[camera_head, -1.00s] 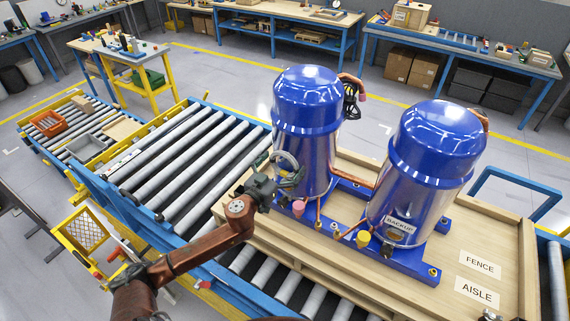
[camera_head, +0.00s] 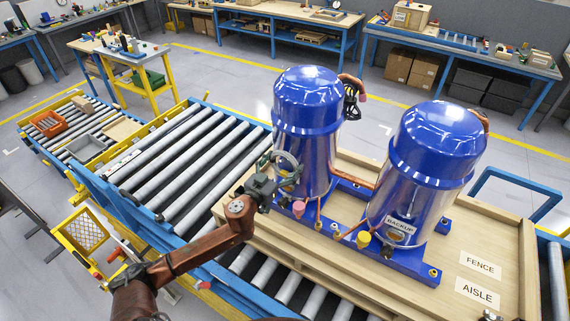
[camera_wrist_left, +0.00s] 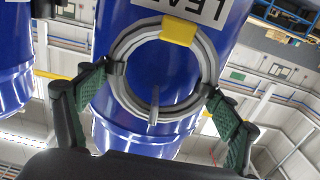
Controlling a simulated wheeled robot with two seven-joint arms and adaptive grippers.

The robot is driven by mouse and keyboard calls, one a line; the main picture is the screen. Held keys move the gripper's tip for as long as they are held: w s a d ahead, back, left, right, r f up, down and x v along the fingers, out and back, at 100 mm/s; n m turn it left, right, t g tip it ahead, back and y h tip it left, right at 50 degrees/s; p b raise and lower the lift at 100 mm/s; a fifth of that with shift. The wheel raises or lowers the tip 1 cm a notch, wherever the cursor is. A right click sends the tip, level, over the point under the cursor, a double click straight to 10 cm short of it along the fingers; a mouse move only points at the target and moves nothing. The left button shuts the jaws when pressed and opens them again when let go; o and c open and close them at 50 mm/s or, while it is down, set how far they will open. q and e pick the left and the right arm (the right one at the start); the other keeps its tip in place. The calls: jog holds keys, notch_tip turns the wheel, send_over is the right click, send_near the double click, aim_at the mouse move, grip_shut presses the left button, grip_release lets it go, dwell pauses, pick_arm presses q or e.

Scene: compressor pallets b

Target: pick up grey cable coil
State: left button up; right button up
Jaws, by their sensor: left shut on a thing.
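The grey cable coil (camera_wrist_left: 117,80) is a ring with a yellow band at its top in the left wrist view. It sits between the green-padded fingers of my left gripper (camera_wrist_left: 155,95), against a blue compressor shell (camera_wrist_left: 140,15). In the head view the coil (camera_head: 296,160) shows small in front of the left compressor (camera_head: 307,105), at its lower side. My left gripper (camera_head: 283,172) is shut on the coil there. Whether the coil touches the compressor cannot be told.
The right compressor (camera_head: 433,150), labelled BACKUP, stands beside the left one on the wooden pallet (camera_head: 500,235). Copper pipes and pink and yellow caps are low by the gripper. A roller conveyor (camera_head: 185,150) runs left of the pallet. A black cable (camera_head: 351,100) hangs behind the left compressor.

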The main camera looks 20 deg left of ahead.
aim_at(284, 155)
pick_arm(q)
jog(key=shift+r, duration=0.75)
notch_tip(284, 155, up, 2)
jog(key=shift+r+b, duration=0.1)
jog(key=shift+b, duration=0.25)
jog(key=s+a+b, duration=0.2)
jog(key=s+b, duration=0.2)
jog(key=s, duration=1.4)
jog(key=shift+a, duration=0.25)
jog(key=shift+w, duration=0.1)
jog(key=o, duration=0.5)
jog(key=shift+f, duration=0.2)
jog(key=c, duration=0.5)
